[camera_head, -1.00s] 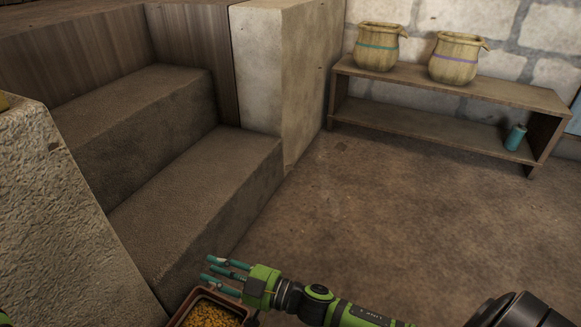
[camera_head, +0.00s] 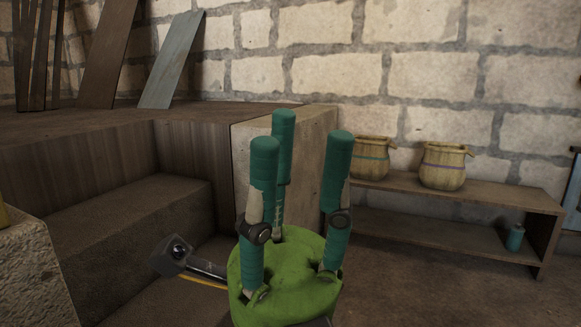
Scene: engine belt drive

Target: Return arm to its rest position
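My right gripper (camera_head: 300,150) stands large in the lower middle of the head view. It has a green palm and three teal-wrapped fingers pointing up. The fingers are spread apart with nothing between them, so it is open and empty. It is in front of the stone block beside the steps and hides part of that block and the floor. The rest of the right arm is out of view below. My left gripper is not in view.
Stone steps (camera_head: 125,230) lie at the left, with a pale block (camera_head: 310,122) beside them. A wooden shelf (camera_head: 480,193) by the wall holds two woven pots (camera_head: 369,158) (camera_head: 443,166) and a teal can (camera_head: 515,238). Planks (camera_head: 172,60) lean at the back. Floor (camera_head: 420,290) is clear at right.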

